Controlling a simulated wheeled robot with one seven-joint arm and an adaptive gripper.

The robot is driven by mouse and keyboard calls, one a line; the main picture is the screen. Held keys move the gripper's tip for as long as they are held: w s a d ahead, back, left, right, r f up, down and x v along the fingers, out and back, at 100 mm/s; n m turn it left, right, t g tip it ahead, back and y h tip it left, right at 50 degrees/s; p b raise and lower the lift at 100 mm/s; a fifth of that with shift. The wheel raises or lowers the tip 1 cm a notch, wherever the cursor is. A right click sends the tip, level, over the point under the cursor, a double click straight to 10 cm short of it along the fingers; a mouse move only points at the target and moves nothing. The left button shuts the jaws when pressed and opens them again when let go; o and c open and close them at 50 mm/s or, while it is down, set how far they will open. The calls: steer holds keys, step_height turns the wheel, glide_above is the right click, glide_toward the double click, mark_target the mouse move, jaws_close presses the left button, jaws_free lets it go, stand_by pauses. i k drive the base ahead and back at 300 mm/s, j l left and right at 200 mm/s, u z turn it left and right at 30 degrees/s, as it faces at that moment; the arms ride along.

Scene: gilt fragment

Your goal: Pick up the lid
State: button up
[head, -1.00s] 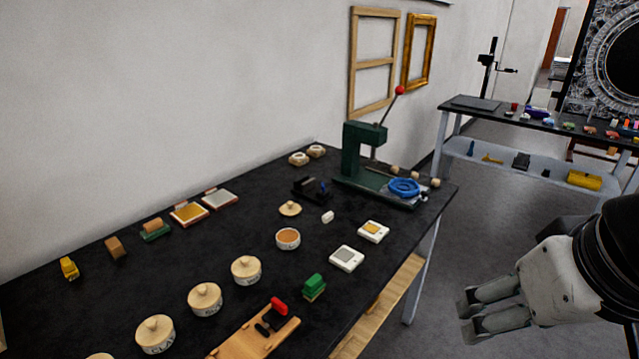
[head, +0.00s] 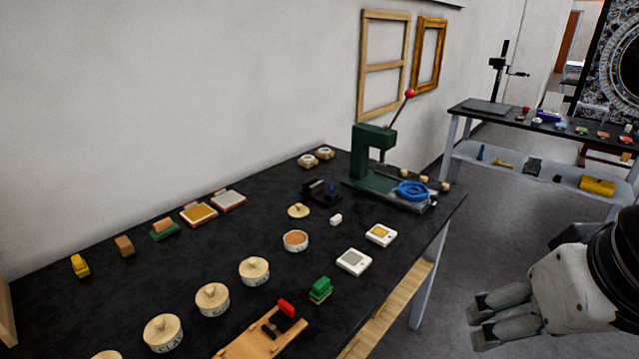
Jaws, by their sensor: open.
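A loose round wooden lid (head: 299,211) with a small knob lies on the black table top, just behind an open round pot (head: 295,240) with orange-brown contents. Several other white pots stand in a row towards the front left with wooden lids on them, such as one pot (head: 254,271) and another (head: 212,299). My gripper (head: 481,318) is open and empty at the lower right, off the table's right edge and well away from the loose lid.
The black table (head: 100,310) also holds a green press (head: 372,160) with a blue ring (head: 411,191), two white square boxes (head: 354,262), a green block (head: 320,289) and a wooden board with a red-handled tool (head: 262,335). A second table (head: 520,125) stands behind. Floor is clear between.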

mark_target(298, 210)
steer(key=i+l+u, duration=0.1)
steer(key=u, duration=0.55)
steer(key=i+l+u, duration=0.35)
steer(key=l, duration=0.2)
steer(key=i+l+u, duration=0.15)
steer(key=l, duration=0.2)
steer(key=i+l+u, duration=0.2)
steer(key=i+l, duration=0.35)
steer(key=l, duration=0.3)
steer(key=i+l, duration=0.2)
steer(key=l, duration=0.1)
